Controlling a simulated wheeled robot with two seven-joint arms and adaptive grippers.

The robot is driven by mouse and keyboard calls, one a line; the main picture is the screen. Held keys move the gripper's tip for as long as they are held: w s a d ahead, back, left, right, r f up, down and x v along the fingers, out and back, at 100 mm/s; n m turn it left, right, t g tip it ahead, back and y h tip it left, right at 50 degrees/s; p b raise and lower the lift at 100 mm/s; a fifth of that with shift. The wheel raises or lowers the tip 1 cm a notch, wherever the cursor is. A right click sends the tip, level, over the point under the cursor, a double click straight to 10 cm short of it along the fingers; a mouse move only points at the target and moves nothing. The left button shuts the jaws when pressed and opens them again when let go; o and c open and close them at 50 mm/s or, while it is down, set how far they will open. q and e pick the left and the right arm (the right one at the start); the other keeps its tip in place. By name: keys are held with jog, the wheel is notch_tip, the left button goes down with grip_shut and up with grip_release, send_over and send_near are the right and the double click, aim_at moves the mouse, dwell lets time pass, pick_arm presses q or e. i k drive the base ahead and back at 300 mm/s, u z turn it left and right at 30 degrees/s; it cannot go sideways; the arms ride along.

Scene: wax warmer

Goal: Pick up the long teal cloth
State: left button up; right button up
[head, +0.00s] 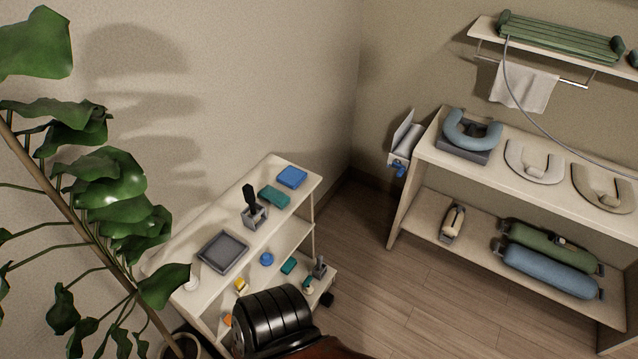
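A folded teal cloth (274,196) lies on the top shelf of a white cart, between a blue folded cloth (292,177) and a grey holder with a black-handled tool (255,212). A smaller teal piece (289,266) lies on a lower level of the cart. I cannot tell for sure from this view which one is the long cloth, but the upper one looks longer. Neither of my grippers shows in the head view.
The cart (213,228) stands against the left wall, with a grey tray (222,252) on top. A large plant (110,190) is at left. A black ribbed cushion (272,318) stands in front of the cart. A shelf unit (418,158) is at right. Wooden floor (370,290) is clear between.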

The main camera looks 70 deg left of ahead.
aim_at(278, 198)
jog(key=i, duration=1.75)
jog(key=u, duration=3.25)
jog(key=i, duration=1)
jog(key=u, duration=0.05)
